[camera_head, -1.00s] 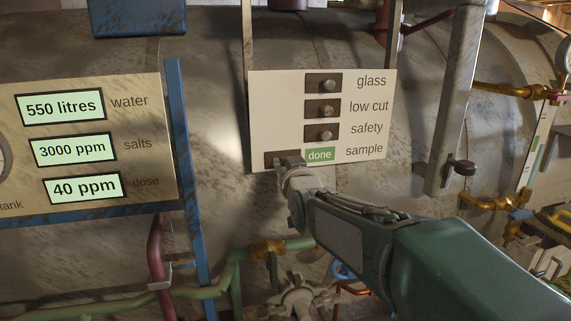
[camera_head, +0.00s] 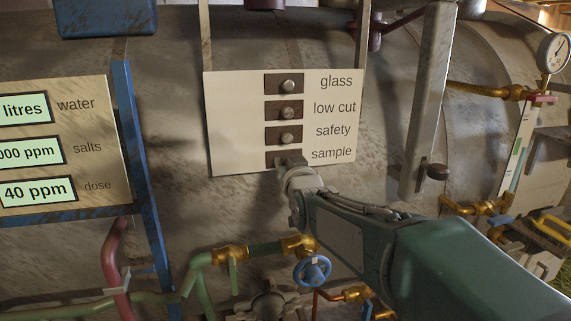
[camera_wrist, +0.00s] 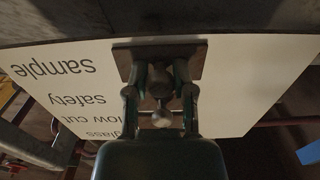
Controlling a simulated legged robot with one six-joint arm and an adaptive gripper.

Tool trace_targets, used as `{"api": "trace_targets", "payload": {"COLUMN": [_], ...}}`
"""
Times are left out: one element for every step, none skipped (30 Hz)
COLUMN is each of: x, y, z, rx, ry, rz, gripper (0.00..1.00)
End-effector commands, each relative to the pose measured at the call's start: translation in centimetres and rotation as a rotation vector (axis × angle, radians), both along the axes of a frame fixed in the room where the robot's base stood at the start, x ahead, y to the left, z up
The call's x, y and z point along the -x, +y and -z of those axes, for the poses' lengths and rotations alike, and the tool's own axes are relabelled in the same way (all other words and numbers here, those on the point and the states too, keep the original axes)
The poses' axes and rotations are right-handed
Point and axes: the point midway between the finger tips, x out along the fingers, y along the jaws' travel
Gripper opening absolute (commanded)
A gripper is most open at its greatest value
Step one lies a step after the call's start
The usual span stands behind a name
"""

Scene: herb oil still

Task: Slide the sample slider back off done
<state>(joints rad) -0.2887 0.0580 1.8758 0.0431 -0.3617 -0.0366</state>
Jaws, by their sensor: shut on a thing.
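The sample slider (camera_head: 271,159) is the lowest brown plate on the white panel (camera_head: 235,120), beside the word "sample". It lines up under the three sliders above it. No green "done" mark shows now. My gripper (camera_head: 290,165) is at this slider, coming from the lower right, and hides part of it. In the wrist view my gripper (camera_wrist: 160,82) has its fingers closed around the slider's knob, and the brown slider plate (camera_wrist: 123,60) shows behind them.
The glass slider (camera_head: 287,86), low cut slider (camera_head: 288,111) and safety slider (camera_head: 287,138) sit close above. A grey post (camera_head: 424,110) stands to the right. A blue valve wheel (camera_head: 312,270) and pipes lie below my arm.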

Motion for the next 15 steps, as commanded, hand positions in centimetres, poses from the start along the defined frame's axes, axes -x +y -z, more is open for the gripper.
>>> {"api": "trace_targets", "payload": {"x": [-0.08, -0.07, -0.06, -0.06, -0.06, -0.04, -0.03, -0.03, -0.02, -0.01, -0.01, -0.01, -0.01, -0.01, 0.0], "y": [-0.01, -0.03, -0.11, -0.18, -0.23, -0.27, -0.27, -0.24, -0.17, -0.09, 0.01, 0.14, 0.23, 0.27, 0.29], "z": [-0.18, -0.2, -0.22, -0.24, -0.25, -0.25, -0.25, -0.24, -0.21, -0.19, -0.17, -0.13, -0.1, -0.09, -0.07], "rx": [0.0, 0.0, -0.001, -0.002, -0.003, -0.003, -0.003, -0.002, -0.001, -0.001, 0.0, 0.001, 0.002, 0.002, 0.002], "ry": [-0.005, -0.005, -0.005, -0.006, -0.006, -0.006, -0.006, -0.005, -0.005, -0.005, -0.004, -0.003, -0.004, -0.004, -0.003], "rz": [0.0, 0.0, -0.001, -0.001, -0.002, -0.002, -0.002, -0.002, -0.003, -0.004, -0.004, -0.005, -0.005, -0.005, -0.006], "gripper": [0.0, 0.0, 0.0, 0.41, 0.54, 0.67, 0.67, 0.67, 0.67, 0.67, 0.67, 0.67, 0.67, 0.67, 0.67]}}
